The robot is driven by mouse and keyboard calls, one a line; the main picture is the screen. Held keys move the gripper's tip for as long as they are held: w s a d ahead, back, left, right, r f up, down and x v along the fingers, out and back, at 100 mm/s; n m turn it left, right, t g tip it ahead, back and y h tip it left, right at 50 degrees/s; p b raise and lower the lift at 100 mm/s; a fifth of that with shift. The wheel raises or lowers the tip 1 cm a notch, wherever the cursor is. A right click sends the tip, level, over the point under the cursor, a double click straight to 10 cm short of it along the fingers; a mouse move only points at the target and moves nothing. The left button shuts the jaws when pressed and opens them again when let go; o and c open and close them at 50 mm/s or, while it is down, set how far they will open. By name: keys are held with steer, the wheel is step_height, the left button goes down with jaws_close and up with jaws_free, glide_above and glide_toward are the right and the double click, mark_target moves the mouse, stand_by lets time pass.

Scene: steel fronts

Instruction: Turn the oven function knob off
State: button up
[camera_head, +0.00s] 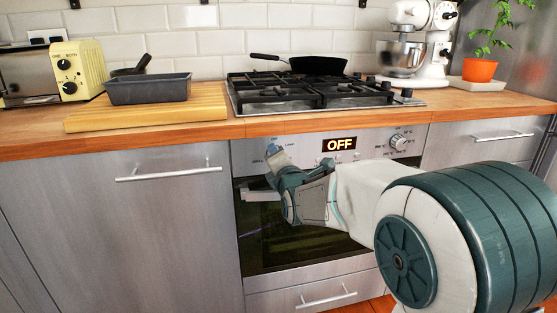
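The oven (262,240) is set under the counter, with a steel control panel along its top. A lit display (340,144) on the panel reads "OFF". A round knob (398,142) with markings around it shows on the panel's right side. Small lettering at the panel's left end surrounds the spot where my gripper (273,158) is. The function knob there is mostly or wholly hidden by the gripper, so its setting cannot be read. My gripper is at or just in front of the panel. Whether its fingers are open, shut or touching the knob cannot be told.
A gas hob (320,97) with a black pan (318,65) sits above the oven. A wooden board (150,113) bears a dark loaf tin (149,90). A yellow toaster (78,69), a stand mixer (404,65) and a potted plant (479,70) stand on the counter. Bar handles (169,174) stick out from the fronts.

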stand_by(0.3)
steer(key=o, duration=1)
steer(key=shift+s, duration=0.1)
steer(key=p+v, duration=0.3)
steer(key=v, duration=1)
steer(key=shift+s, duration=0.3)
steer(key=shift+d+r, duration=0.1)
